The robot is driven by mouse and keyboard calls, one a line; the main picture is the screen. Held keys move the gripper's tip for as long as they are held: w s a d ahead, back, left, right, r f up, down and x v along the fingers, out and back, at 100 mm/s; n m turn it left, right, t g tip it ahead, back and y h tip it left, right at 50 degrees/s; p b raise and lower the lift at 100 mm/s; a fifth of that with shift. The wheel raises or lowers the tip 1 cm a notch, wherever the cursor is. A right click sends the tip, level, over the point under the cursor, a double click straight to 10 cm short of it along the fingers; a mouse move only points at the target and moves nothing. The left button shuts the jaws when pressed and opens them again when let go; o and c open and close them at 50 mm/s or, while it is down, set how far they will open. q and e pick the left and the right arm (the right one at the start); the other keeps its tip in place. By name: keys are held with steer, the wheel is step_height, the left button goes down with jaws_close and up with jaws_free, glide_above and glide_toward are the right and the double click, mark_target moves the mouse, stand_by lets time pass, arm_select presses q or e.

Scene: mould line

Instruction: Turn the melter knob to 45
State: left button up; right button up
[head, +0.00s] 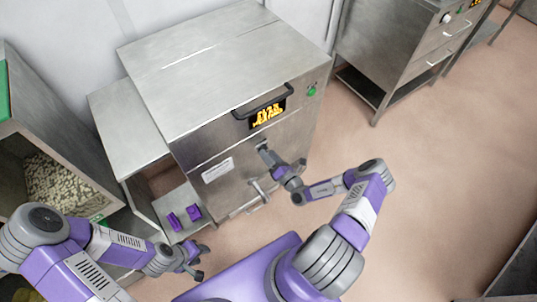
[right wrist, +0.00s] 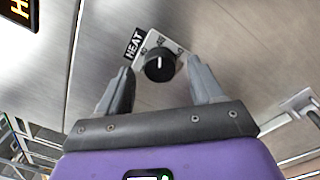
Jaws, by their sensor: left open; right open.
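The melter (head: 230,75) is a steel cabinet with an orange-lit display (head: 267,112) on its front. Its black knob (right wrist: 160,67) sits on a pale dial plate beside a "HEAT" label (right wrist: 133,43) in the right wrist view. The knob's white line points roughly up, toward the middle mark; the small numbers are hard to read. My right gripper (right wrist: 161,80) is open, with one finger on each side of the knob and a gap to it. In the head view, the right gripper (head: 264,149) hides the knob. My left gripper (head: 194,262) is open and empty, low at the left.
A handle bar (head: 263,101) crosses above the display, and a green button (head: 311,91) is right of it. A spout (head: 258,190) sticks out below. Purple pieces (head: 194,213) lie on a low shelf. A bin of pale pellets (head: 55,180) is at left. The floor at right is clear.

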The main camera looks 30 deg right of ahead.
steer(key=s+p, duration=0.1)
steer(key=s, duration=0.5)
steer(key=shift+s+d+f, duration=0.15)
steer(key=shift+s+d, duration=0.2)
steer(key=shift+s, duration=0.05)
